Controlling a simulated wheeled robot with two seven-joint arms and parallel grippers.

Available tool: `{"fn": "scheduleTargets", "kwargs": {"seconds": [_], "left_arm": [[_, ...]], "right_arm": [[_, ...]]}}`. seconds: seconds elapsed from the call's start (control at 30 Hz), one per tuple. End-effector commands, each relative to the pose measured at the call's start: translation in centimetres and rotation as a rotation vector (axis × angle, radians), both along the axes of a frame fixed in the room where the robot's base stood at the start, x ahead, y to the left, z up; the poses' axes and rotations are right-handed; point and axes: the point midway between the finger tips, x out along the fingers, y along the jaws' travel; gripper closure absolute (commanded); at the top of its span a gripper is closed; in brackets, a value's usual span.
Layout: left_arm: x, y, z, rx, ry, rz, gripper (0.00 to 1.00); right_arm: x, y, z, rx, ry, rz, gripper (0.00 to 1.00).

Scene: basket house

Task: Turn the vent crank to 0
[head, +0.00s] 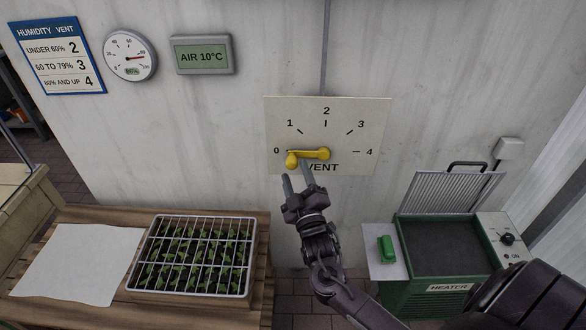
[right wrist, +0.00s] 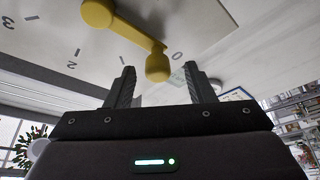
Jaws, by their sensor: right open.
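The yellow vent crank (head: 309,155) is mounted on a cream dial plate (head: 350,120) marked 0 to 4 on the wall. Its arm points left, at the 0 mark, with the knob at its left end hanging slightly down. My right gripper (head: 297,179) is just below the knob, with its fingers pointing up and apart. In the right wrist view the crank (right wrist: 140,34) shows above the open fingers (right wrist: 160,82), and its knob appears between and beyond the tips. The gripper holds nothing. My left gripper is out of view.
A humidity chart (head: 60,56), a round gauge (head: 130,55) and an AIR 10°C display (head: 202,55) hang on the wall. A seedling tray (head: 250,262) and white sheet (head: 75,262) lie on the wooden bench. A green heater (head: 440,292) with a raised lid stands right.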

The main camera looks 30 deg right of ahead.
Motion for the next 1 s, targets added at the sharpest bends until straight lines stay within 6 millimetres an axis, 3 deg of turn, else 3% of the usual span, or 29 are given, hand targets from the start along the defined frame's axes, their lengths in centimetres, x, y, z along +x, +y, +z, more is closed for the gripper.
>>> {"fn": "scheduleTargets", "kwargs": {"seconds": [0.1,0.3,0.83,0.93,1.0], "left_arm": [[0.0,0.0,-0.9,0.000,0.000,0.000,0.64],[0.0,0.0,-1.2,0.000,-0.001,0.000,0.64],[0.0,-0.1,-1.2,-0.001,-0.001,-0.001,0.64],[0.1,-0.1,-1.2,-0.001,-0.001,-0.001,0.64],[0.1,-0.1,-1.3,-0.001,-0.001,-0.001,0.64]], "right_arm": [[-1.9,0.5,-0.9,0.000,0.001,0.000,0.51],[-3.3,0.8,-1.0,-0.001,0.000,0.000,0.51],[-3.4,0.9,-1.1,0.001,0.003,0.000,0.51],[-3.3,0.9,-2.8,0.014,0.038,0.006,0.51],[-3.2,1.1,-5.7,0.037,0.097,0.019,0.51]]}}
